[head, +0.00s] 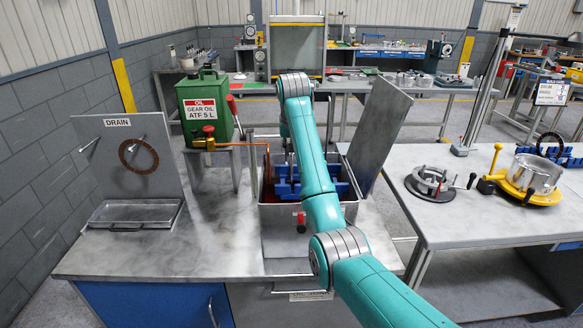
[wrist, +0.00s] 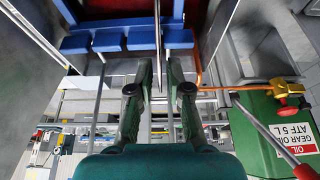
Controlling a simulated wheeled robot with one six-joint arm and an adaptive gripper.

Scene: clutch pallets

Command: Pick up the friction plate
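A brown friction plate (head: 138,156) with a toothed hole hangs on a peg of the grey drain panel (head: 110,150) at the left in the head view. My gripper (wrist: 159,72) is over the oil bath, well to the right of that plate. In the wrist view its two fingers stand a small gap apart. A thin upright edge (wrist: 158,35) shows between them; it may be a plate seen edge-on, but I cannot tell. The gripper's tips are hidden behind my arm in the head view.
The metal oil bath (head: 286,214) holds a blue rack (head: 342,188), with a raised lid (head: 380,130) at its right. A green oil can (head: 206,105) stands to its left. A drip tray (head: 135,212) lies below the drain panel. The right table (head: 470,215) carries clutch parts.

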